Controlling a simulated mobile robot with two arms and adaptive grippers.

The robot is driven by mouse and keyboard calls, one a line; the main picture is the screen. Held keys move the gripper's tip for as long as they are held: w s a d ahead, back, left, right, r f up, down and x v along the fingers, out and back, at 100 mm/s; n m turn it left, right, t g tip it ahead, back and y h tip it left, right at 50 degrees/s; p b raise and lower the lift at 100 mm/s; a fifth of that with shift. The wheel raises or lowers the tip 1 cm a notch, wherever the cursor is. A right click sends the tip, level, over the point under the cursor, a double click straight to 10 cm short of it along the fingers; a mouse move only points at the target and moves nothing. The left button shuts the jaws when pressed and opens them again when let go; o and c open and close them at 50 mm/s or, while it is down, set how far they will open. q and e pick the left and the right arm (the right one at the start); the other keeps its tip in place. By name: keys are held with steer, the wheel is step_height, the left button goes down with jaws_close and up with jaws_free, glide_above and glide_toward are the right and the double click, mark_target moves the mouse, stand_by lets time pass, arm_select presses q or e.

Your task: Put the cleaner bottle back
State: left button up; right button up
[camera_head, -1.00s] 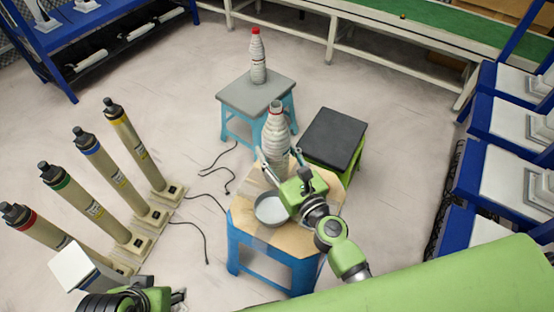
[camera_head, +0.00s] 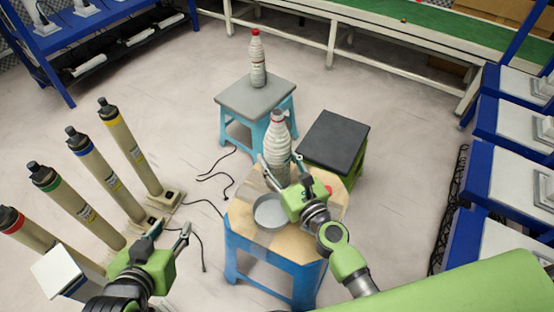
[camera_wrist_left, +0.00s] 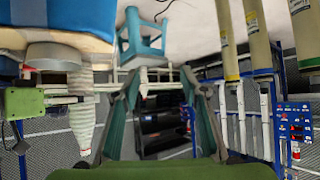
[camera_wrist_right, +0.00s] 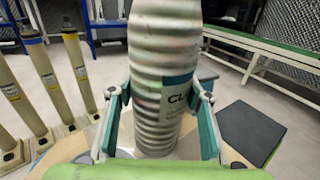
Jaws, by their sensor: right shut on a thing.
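A ribbed whitish cleaner bottle (camera_head: 277,150) stands upright over the wooden-topped blue stool (camera_head: 291,243). My right gripper (camera_head: 279,163) is shut on its lower body, with one finger on each side. In the right wrist view the bottle (camera_wrist_right: 163,70) fills the space between the fingers, and part of its label shows. Whether its base touches the stool is hidden. A similar bottle with a red cap (camera_head: 257,60) stands on the grey-topped stool (camera_head: 243,97) behind. My left gripper (camera_head: 168,232) is open and empty at lower left, away from both bottles.
A round metal bowl (camera_head: 270,211) and a small red thing (camera_head: 328,190) are on the wooden stool. A black-topped green stool (camera_head: 331,138) stands to the right. Several tall tan cylinders (camera_head: 130,150) stand at left. Black cables lie on the floor.

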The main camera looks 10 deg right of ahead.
arm_select(q)
steer(key=shift+w+r, duration=0.15)
steer(key=shift+r, duration=0.05)
arm_select(e)
steer(key=shift+f, duration=0.1)
steer(key=o, duration=1.3)
arm_select(q)
steer(key=shift+w+d+r+t, duration=0.25)
steer(key=shift+w+r+t, duration=0.15)
steer(key=shift+t, duration=0.1)
